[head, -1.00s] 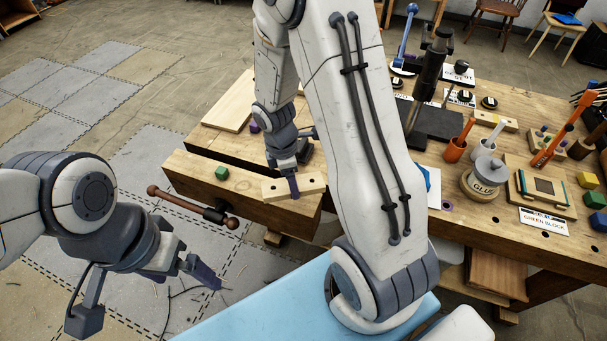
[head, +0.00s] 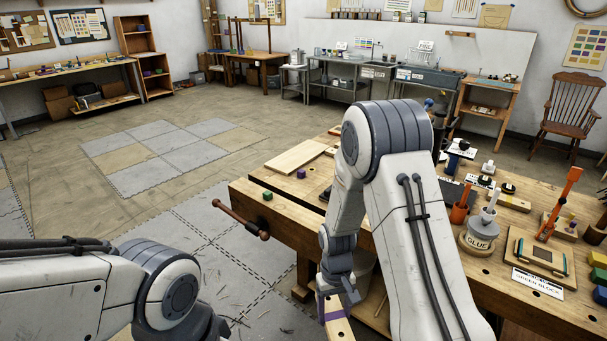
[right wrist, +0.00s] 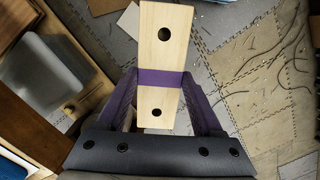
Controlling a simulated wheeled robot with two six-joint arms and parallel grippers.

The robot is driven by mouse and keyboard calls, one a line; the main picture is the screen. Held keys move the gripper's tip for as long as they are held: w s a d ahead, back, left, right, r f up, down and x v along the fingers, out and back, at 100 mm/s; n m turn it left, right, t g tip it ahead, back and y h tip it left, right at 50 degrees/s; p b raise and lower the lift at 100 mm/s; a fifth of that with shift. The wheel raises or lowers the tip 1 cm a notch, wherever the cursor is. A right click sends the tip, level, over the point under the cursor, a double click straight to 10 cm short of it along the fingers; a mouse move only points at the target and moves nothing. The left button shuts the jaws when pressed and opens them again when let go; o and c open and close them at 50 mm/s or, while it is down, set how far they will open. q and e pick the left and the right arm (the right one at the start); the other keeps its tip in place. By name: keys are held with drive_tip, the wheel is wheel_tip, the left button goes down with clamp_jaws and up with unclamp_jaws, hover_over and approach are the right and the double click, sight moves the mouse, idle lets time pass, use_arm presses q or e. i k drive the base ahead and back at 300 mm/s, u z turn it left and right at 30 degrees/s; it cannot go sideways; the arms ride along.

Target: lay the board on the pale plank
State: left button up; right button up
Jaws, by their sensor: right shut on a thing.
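The board (right wrist: 164,52) is pale wood with two dark holes and a purple band across its middle. My right gripper (head: 334,305) is shut on it, with purple fingers on both sides in the right wrist view. In the head view the board (head: 341,330) shows only partly at the bottom, off the bench's front edge; the floor lies behind it in the right wrist view. The pale plank (head: 294,157) lies bare at the bench's far left, beyond and apart from the gripper. My left gripper is outside the head view; only its arm shows.
The workbench (head: 285,211) has a vise handle (head: 240,217) sticking out left. A green block (head: 267,196) and a purple block (head: 301,174) sit near the plank. A glue pot (head: 480,236) and orange cup (head: 458,213) stand to the right. My right arm hides the bench's middle.

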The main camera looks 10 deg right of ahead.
sight(291, 159)
drive_tip(key=k, duration=0.8)
drive_tip(key=u, duration=0.95)
drive_tip(key=i, duration=0.9)
drive_tip(key=u, duration=0.55)
drive_tip(key=i, duration=0.85)
drive_tip(key=z, duration=0.9)
drive_tip(key=i, duration=0.7)
drive_tip(key=z, duration=0.8)
